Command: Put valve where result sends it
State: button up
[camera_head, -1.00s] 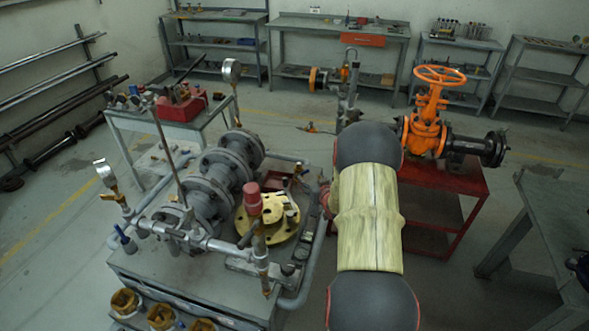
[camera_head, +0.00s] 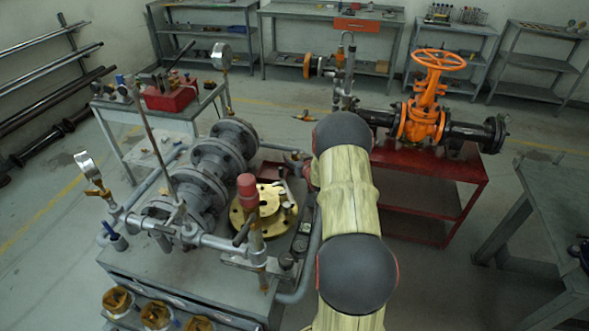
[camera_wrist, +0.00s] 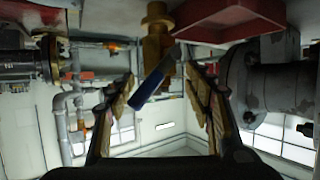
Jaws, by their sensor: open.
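An orange gate valve (camera_head: 421,122) with a handwheel on top stands upright in a dark pipe run on a red stand (camera_head: 432,165) in the head view. In the wrist view a brass valve (camera_wrist: 156,45) with a blue lever (camera_wrist: 152,84) shows between and beyond the fingers of my gripper (camera_wrist: 158,84). The fingers are spread apart, with nothing clearly held between them. How near the lever is to the fingertips is hard to tell. In the head view my arm hides my gripper. Which valve the task means is unclear, and no result is readable.
A grey test bench (camera_head: 190,285) carries flanged pipework (camera_head: 205,170), a yellow flange disc (camera_head: 262,208), a red-capped fitting (camera_head: 247,190) and a gauge (camera_head: 86,163). A grey table (camera_head: 560,195) stands right. Floor shows between the stands.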

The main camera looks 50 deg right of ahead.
jog(key=shift+x, duration=1.15)
jog(key=c, duration=0.3)
jog(key=shift+s, duration=0.1)
grip_shut()
jog(key=shift+r, duration=0.1)
